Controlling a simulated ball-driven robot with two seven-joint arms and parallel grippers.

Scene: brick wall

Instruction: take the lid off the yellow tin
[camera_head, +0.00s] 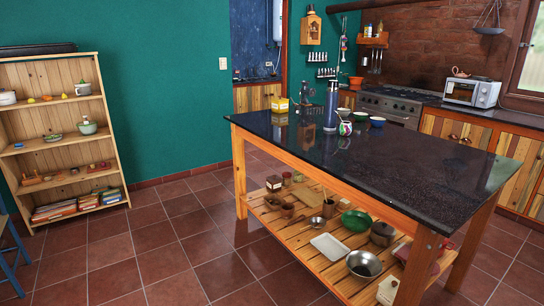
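A small yellow, box-like thing (280,105), which looks like the yellow tin, stands at the far left corner of the dark-topped kitchen island (400,165). Its top looks pale, but it is too small to tell whether that is a lid. Its reflection shows in the glossy top. A tall blue bottle or flask (331,106) stands to its right, with a small dark item between them. Neither of my grippers is in view.
White-green (345,128) and blue-white (377,121) cups stand by the flask; the island's near top is clear. Its lower slatted shelf holds bowls, including a green one (356,220). A wooden shelf unit (66,135) stands left. Tiled floor (175,245) lies open between.

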